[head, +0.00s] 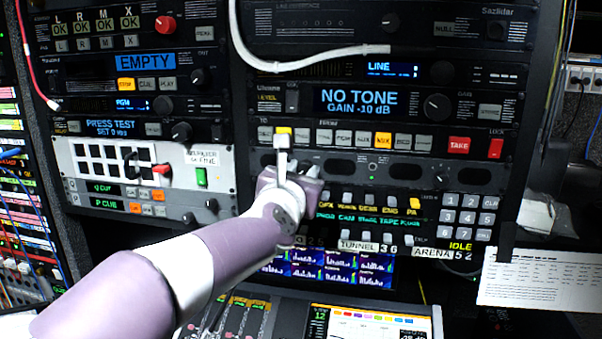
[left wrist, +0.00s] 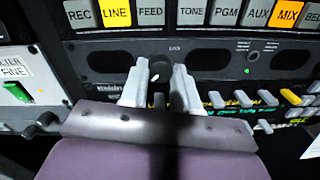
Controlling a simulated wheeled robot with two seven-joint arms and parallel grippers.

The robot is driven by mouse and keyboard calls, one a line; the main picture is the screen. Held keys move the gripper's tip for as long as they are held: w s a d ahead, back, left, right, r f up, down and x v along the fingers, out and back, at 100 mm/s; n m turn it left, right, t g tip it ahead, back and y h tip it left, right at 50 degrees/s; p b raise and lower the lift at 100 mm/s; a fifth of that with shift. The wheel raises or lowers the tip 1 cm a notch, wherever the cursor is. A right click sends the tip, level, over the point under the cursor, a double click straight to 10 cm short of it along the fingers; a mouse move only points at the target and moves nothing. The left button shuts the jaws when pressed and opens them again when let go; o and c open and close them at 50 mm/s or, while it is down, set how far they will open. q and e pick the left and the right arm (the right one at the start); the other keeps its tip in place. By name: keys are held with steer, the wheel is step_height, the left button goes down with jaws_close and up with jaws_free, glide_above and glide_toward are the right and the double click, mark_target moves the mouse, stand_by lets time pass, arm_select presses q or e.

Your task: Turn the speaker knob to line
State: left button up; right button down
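My left gripper (head: 284,158) reaches up to the rack, in front of the dark panel with oval openings (head: 405,171) below the button row. In the left wrist view the gripper (left wrist: 158,78) has its two pale fingers apart, pointing at this panel. Between the fingers is a dark area with a small white mark, possibly the speaker knob's pointer; the knob's outline is mostly hidden, and I cannot tell whether the fingers touch it. Small lettering above the gap is too blurred to read surely. The LINE button (left wrist: 116,13) above is lit yellow. My right gripper is not in view.
Above are a NO TONE display (head: 358,101) and a LINE display (head: 392,69) with knobs beside them. A white cable (head: 310,58) loops across the upper rack. Small toggle switches (left wrist: 242,98) sit just below right of the fingers. A paper sheet (head: 538,280) hangs at right.

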arm_select(q)
jaws_close()
